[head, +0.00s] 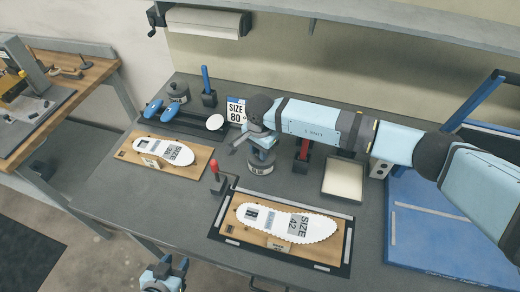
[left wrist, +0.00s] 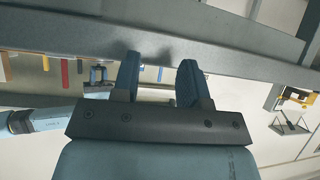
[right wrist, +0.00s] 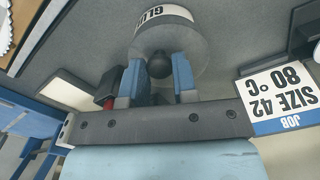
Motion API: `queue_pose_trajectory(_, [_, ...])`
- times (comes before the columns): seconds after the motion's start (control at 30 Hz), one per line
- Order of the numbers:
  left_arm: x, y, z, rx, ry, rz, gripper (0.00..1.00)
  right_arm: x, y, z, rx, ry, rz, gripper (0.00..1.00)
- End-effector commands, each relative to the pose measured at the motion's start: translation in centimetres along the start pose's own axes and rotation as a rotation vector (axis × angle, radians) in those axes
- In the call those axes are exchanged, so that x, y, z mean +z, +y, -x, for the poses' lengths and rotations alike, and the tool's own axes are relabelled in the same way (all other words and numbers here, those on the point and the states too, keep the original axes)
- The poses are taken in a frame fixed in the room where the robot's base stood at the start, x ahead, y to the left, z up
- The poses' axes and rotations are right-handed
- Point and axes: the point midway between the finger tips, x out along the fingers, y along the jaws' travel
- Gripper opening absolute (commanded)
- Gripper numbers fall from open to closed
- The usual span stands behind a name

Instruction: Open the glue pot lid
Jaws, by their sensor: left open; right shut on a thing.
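The glue pot (head: 261,168) stands on the grey bench, left of the cream tray, partly hidden under my right gripper (head: 259,146). In the right wrist view, its GLUE label (right wrist: 166,14) shows above a grey round lid (right wrist: 190,42) with a dark ball knob (right wrist: 159,65). My right gripper (right wrist: 157,80) has its two blue fingers on either side of the knob and is shut on it. The lid appears to sit on the pot. My left gripper (head: 165,276) is open and empty at the bench's front edge; its spread fingers show in the left wrist view (left wrist: 158,82).
A size card (head: 236,110) stands behind the pot. Another insole board (head: 125,153) lies left. A cream tray (head: 343,180) and blue mat (head: 425,230) are right.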

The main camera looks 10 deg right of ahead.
Motion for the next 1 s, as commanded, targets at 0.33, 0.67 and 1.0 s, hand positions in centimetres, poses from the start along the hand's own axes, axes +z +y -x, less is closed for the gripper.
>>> queue_pose_trajectory(0.33, [2.3, 0.1, -1.7, 0.003, 0.006, 0.001, 0.40, -0.8, -0.4, 0.4, 0.056, -0.135, -0.001, 0.00])
queue_pose_trajectory(0.67, [6.9, 0.0, -4.5, 0.003, -0.003, 0.000, 0.40, -2.1, -0.9, 1.5, 0.149, -0.364, -0.001, 0.00])
queue_pose_trajectory(1.0, [8.2, 0.0, -6.0, 0.007, -0.015, 0.034, 0.40, -3.0, -1.3, 2.5, 0.217, -0.526, 0.000, 0.00])
